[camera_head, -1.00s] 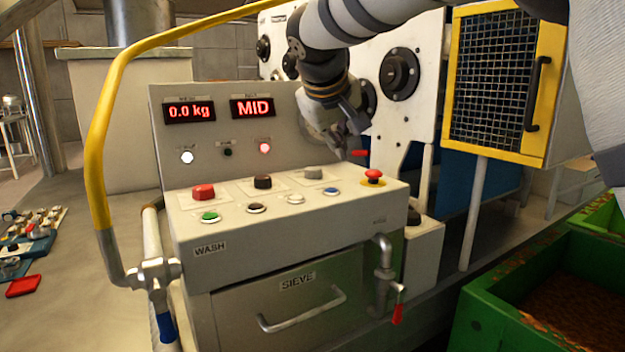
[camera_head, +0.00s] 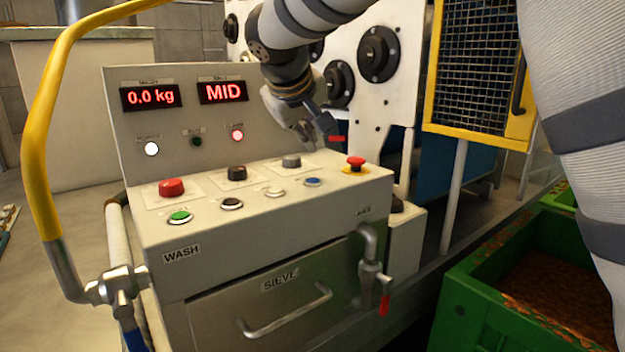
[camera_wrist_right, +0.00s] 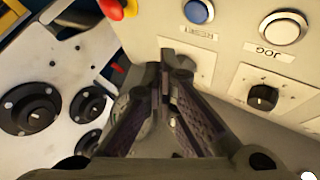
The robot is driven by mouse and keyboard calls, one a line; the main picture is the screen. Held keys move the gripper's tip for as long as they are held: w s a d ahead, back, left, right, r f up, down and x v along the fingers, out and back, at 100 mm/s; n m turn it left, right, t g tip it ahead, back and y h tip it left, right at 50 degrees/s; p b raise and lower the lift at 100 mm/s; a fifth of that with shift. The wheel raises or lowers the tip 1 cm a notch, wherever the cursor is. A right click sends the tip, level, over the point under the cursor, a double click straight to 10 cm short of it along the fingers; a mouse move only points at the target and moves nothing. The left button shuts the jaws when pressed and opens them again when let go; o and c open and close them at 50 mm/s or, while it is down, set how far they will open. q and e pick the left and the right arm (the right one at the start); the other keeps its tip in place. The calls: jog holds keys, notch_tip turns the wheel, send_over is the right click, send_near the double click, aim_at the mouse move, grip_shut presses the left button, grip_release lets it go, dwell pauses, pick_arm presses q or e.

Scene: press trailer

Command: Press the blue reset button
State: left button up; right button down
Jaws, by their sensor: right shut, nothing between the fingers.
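The blue reset button (camera_head: 312,182) is a small round blue cap in a pale ring, at the right end of the front row on the sloping wash panel (camera_head: 225,268). It also shows in the right wrist view (camera_wrist_right: 198,11) at the top, beyond the fingertips. My right gripper (camera_head: 318,147) is shut and empty. It hangs above the back of the panel, behind the blue button and apart from it. In the right wrist view the closed fingers (camera_wrist_right: 168,58) point toward the panel. My left gripper is not in view.
A red emergency stop (camera_head: 356,163) on a yellow base stands right of the blue button. A white button (camera_head: 275,191), a black knob (camera_head: 237,173) and a grey knob (camera_head: 291,161) are close by. A yellow rail (camera_head: 38,130) curves at left. A green crate (camera_head: 470,310) stands at right.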

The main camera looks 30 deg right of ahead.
aim_at(308, 179)
jog(key=shift+f, duration=1.95)
jog(key=shift+f, duration=0.1)
jog(key=shift+f, duration=0.35)
jog(key=shift+f, duration=0.45)
dwell(0.4)
jog(key=shift+r, duration=0.85)
jog(key=shift+r, duration=2.55)
